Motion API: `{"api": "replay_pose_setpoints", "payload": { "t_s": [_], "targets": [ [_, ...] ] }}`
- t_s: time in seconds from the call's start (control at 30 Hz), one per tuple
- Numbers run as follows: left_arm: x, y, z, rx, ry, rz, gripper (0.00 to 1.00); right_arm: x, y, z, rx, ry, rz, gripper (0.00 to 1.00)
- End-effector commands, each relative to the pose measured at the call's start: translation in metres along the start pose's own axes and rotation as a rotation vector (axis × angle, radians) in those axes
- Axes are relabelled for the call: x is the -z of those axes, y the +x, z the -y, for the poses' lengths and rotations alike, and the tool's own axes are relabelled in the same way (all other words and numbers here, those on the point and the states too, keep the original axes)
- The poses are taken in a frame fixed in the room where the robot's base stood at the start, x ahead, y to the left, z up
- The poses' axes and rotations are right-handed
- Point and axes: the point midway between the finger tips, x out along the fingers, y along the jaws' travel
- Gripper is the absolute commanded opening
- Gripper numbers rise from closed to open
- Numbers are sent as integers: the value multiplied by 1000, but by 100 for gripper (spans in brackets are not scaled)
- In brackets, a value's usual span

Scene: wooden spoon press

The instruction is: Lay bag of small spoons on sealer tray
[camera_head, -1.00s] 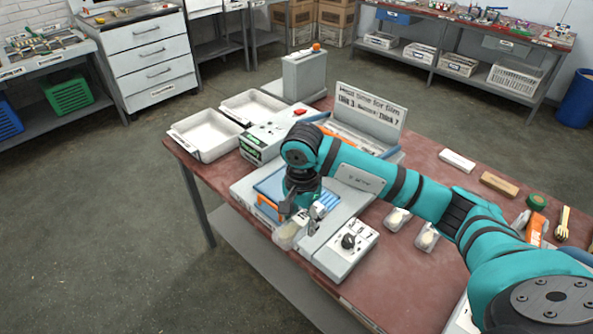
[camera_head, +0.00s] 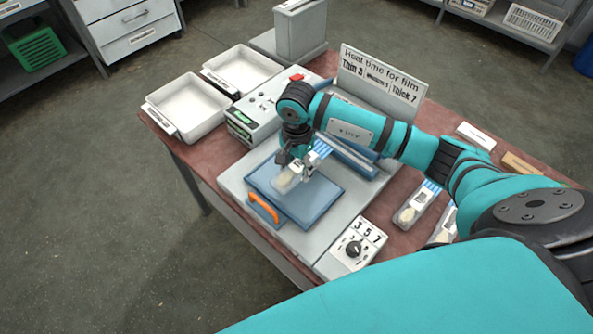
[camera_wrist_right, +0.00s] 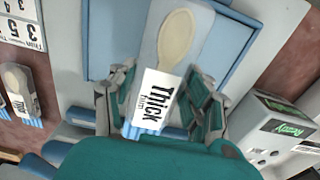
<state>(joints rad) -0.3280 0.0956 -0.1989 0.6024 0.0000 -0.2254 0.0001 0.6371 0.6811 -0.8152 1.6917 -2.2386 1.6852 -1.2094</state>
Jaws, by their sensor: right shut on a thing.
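My right gripper (camera_head: 303,172) is shut on a clear bag of small spoons (camera_head: 288,181). The right wrist view shows the bag (camera_wrist_right: 172,45) between the two fingers (camera_wrist_right: 160,98), with a pale wooden spoon visible inside. Its label reads "Thick film" and its end is blue-striped. The bag is over the blue sealer tray (camera_head: 318,203), which has an orange handle (camera_head: 263,208) at its front left. I cannot tell whether the bag touches the tray. The tray's blue edge (camera_wrist_right: 225,50) also shows in the wrist view. My left gripper is not in view.
A dial box (camera_head: 352,247) marked 3, 5, 7 is at the sealer's front right. A heat-time sign (camera_head: 378,82) stands behind. Another bag (camera_head: 413,208) lies to the right. Two white bins (camera_head: 190,122) stand at the left. A green-screened box (camera_head: 240,130) adjoins the sealer.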

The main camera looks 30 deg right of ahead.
Motion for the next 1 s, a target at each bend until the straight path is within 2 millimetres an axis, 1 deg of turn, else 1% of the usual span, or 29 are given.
{"api": "replay_pose_setpoints", "payload": {
  "t_s": [0.07,0.1,0.17,0.2,0.3,0.37,0.47,0.67,0.7,0.83,0.87,1.0],
  "targets": [
    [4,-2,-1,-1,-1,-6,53,-1,5,0,-2,0,2,22],
    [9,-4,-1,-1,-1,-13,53,-1,10,-1,-3,1,1,22],
    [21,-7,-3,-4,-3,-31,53,-1,18,-1,-4,1,2,22],
    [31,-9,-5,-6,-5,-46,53,-1,24,-1,-4,2,2,22],
    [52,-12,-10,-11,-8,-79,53,-1,36,0,-2,0,2,22],
    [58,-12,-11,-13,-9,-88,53,0,38,0,1,-1,0,22],
    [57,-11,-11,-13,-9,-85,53,0,38,0,1,-1,-1,22],
    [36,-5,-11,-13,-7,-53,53,0,42,0,1,-1,-1,22],
    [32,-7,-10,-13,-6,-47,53,0,40,0,1,-1,0,54],
    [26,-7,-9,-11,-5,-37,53,0,40,0,0,0,0,71],
    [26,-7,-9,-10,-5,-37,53,0,40,0,0,0,0,73],
    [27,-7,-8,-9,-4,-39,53,0,40,0,0,0,0,73]
  ]
}}
